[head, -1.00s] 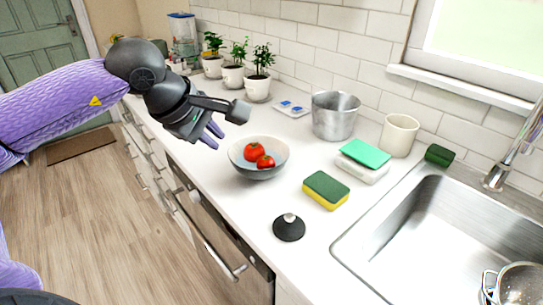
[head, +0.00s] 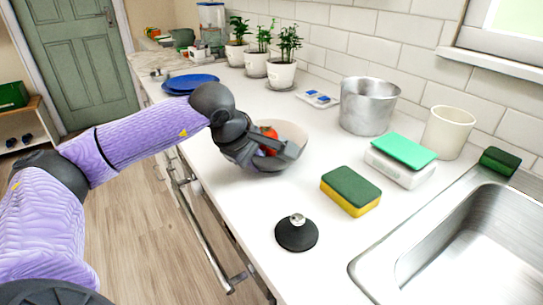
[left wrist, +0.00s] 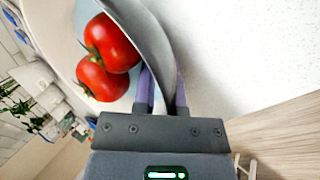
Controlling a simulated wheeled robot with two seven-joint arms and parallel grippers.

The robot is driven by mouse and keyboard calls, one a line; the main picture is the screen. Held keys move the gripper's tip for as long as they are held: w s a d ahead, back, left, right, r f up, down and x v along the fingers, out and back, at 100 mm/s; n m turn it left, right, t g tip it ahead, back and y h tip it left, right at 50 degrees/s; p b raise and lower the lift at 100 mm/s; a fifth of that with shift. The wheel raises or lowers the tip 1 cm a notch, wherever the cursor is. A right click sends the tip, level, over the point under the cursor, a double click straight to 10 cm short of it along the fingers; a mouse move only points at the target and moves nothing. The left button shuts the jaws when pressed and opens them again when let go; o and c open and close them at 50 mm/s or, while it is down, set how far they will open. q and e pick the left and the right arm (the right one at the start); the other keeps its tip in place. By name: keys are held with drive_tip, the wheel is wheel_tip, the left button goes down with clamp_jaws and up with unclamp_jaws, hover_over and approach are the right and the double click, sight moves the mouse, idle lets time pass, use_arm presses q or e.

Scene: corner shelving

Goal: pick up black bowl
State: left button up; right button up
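The black bowl (head: 292,130) is dark outside and pale inside, and it sits on the white counter with red tomatoes (head: 268,139) in it. My left gripper (head: 274,157) is at the bowl's near side and covers part of it. In the left wrist view the bowl's wall (left wrist: 146,32) runs between the two purple fingers (left wrist: 162,92), which are close together on either side of it. Two tomatoes (left wrist: 108,58) show inside the bowl there. The gripper looks shut on the rim. My right gripper is not in view.
A black knobbed object (head: 296,234) and a sponge (head: 351,190) lie to the right of the bowl. A metal pot (head: 368,106), a cup (head: 449,132) and potted plants (head: 281,72) stand behind. The sink (head: 455,245) is at the right.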

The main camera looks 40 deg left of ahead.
use_arm(q)
clamp_jaws()
idle(0.5)
drive_tip(key=shift+w, duration=0.1)
idle(1.1)
